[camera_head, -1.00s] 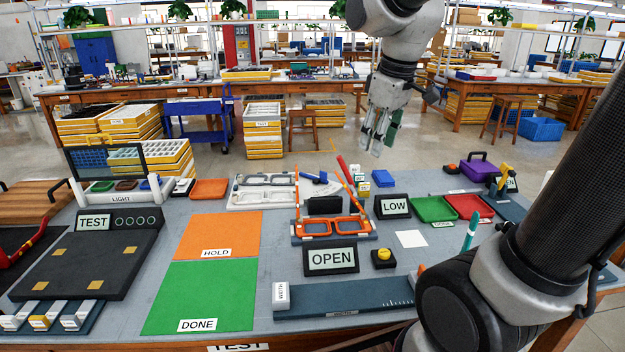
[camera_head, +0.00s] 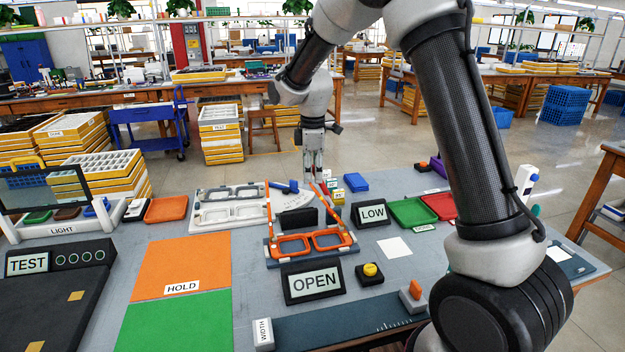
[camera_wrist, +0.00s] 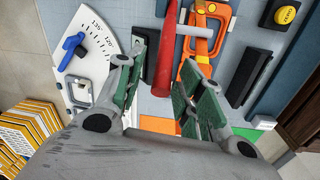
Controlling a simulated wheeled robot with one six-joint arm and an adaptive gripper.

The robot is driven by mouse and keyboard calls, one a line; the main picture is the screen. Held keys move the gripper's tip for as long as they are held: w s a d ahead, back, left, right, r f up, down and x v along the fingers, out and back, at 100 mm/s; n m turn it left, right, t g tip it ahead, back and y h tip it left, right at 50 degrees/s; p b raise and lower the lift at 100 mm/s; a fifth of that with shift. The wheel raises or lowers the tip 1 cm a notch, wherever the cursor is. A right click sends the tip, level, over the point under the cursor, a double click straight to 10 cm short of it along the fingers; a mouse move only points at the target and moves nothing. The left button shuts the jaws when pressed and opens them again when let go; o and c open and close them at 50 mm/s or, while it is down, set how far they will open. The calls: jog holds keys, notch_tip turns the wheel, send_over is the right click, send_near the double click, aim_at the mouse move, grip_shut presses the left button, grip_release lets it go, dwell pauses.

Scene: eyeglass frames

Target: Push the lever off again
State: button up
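In the wrist view a thick red lever (camera_wrist: 166,50) runs down from the top edge and ends between my fingers. My gripper (camera_wrist: 163,88) is open, with one green-padded finger on each side of the lever's end. I cannot tell whether either finger touches it. In the head view my gripper (camera_head: 314,178) points down at the back of the work table, behind the orange eyeglass frame (camera_head: 312,241). The lever is hard to tell from the frame's orange temples there. A sign (camera_head: 372,213) behind the frame's right reads LOW.
An OPEN sign (camera_head: 315,283) and a yellow button (camera_head: 370,270) stand in front of the frame. A white angle plate with a blue piece (camera_wrist: 74,46) lies left of my fingers. Green and red trays (camera_head: 411,212) are to the right. The orange HOLD mat (camera_head: 185,250) is bare.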

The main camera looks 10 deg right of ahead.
aim_at(328, 199)
jog(key=shift+w+f, duration=0.15)
jog(key=shift+f, duration=1.3)
grip_shut()
jog(key=shift+d+r, duration=0.1)
